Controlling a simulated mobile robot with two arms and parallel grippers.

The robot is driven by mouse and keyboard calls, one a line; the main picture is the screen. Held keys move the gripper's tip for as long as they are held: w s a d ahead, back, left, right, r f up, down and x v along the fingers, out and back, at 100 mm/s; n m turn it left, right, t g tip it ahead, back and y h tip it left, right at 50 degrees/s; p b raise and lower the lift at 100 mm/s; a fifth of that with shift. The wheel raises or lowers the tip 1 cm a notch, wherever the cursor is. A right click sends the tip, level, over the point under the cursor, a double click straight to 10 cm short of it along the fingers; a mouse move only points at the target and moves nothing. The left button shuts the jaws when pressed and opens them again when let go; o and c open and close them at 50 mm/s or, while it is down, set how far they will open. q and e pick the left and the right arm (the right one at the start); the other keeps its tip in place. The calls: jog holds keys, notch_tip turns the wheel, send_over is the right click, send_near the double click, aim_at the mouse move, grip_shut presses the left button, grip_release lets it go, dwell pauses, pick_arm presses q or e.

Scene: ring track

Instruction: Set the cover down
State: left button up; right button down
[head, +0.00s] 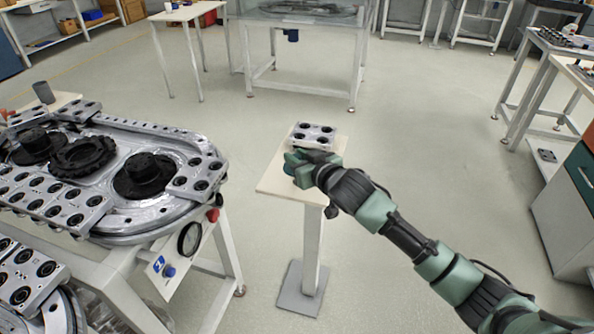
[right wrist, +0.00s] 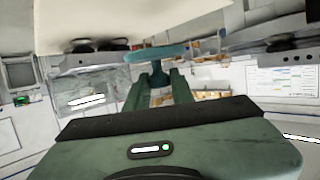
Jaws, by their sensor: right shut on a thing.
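My right gripper (head: 305,168) is at the small pale stand (head: 280,181), at the near side of its top. It is shut on a teal round piece with a short stem, which I take for the cover. In the right wrist view the cover (right wrist: 157,52) shows as a flat disc, its stem between the fingers of my gripper (right wrist: 158,88). In the head view the gripper hides most of it. I cannot tell whether the cover touches the stand top. My left gripper is not in view.
A grey metal block with dark round holes (head: 313,134) sits at the back of the stand top, just beyond my right gripper. A ring track (head: 130,222) with several similar carriers stands at the left. Open floor (head: 420,130) lies to the right.

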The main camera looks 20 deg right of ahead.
jog(key=shift+f, duration=2.25)
jog(key=shift+f, duration=0.2)
jog(key=c, duration=1.2)
grip_release()
jog(key=shift+r, duration=0.1)
jog(key=shift+s+r, duration=0.15)
jog(key=v, duration=1.1)
jog(key=shift+s, duration=0.35)
jog(key=shift+d, duration=0.1)
